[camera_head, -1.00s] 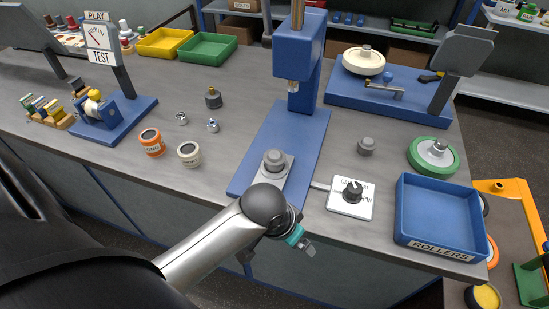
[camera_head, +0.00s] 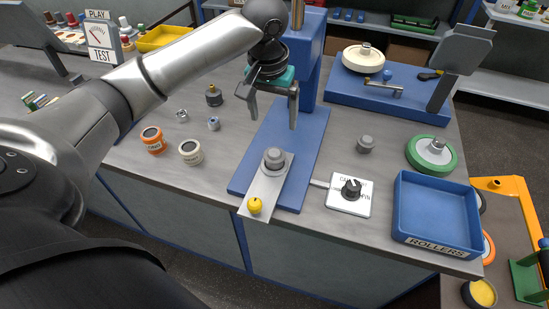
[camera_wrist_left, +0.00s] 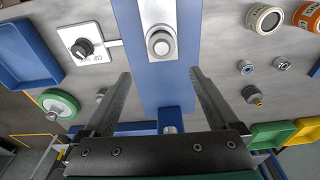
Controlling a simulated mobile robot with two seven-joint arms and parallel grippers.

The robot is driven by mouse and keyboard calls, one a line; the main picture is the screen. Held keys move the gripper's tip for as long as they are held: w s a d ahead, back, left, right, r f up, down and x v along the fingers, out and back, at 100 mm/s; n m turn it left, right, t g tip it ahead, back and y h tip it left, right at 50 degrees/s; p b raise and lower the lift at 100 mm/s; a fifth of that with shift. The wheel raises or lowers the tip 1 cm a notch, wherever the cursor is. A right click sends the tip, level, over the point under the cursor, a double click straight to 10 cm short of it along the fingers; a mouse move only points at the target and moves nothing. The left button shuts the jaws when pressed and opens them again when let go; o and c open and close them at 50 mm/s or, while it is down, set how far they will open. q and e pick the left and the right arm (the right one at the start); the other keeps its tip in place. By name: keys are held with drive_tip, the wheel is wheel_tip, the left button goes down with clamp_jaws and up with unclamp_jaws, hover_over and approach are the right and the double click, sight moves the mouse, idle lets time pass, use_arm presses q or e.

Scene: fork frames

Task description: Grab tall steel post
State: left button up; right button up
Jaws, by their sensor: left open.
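No separate tall steel post stands out clearly. The steel piece I see best is a short stepped grey cylinder (camera_head: 274,159) upright on the steel slide plate (camera_head: 262,190) of the blue press (camera_head: 298,50); it also shows in the wrist view (camera_wrist_left: 162,43). A similar grey piece (camera_head: 366,144) stands on the bench to the right. My left gripper (camera_head: 272,118) is open and empty, fingers pointing down above the blue press base (camera_head: 300,150), in front of the press column. In the wrist view its fingers (camera_wrist_left: 160,75) are well apart with nothing between them. My right gripper is out of view.
An orange jar (camera_head: 153,140), a white jar (camera_head: 190,152) and a dark brass-topped cylinder (camera_head: 213,96) stand left. Right are a dial box (camera_head: 350,196), a green-rimmed wheel (camera_head: 432,154) and a blue rollers tray (camera_head: 436,212). A yellow knob (camera_head: 255,205) fronts the slide.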

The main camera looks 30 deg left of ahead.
sight(275, 152)
use_arm(q)
drive_tip(key=f, duration=0.3)
drive_tip(key=w+f+b, duration=0.1)
drive_tip(key=f, duration=0.2)
drive_tip(key=f+b, duration=0.1)
drive_tip(key=f, duration=0.3)
drive_tip(key=shift+w+a, duration=0.2)
drive_tip(key=shift+w, duration=0.05)
drive_tip(key=f, duration=0.2)
drive_tip(key=f+b, duration=0.1)
drive_tip(key=f, duration=0.2)
drive_tip(key=shift+w+a, duration=0.2)
drive_tip(key=shift+r, duration=0.1)
clamp_jaws()
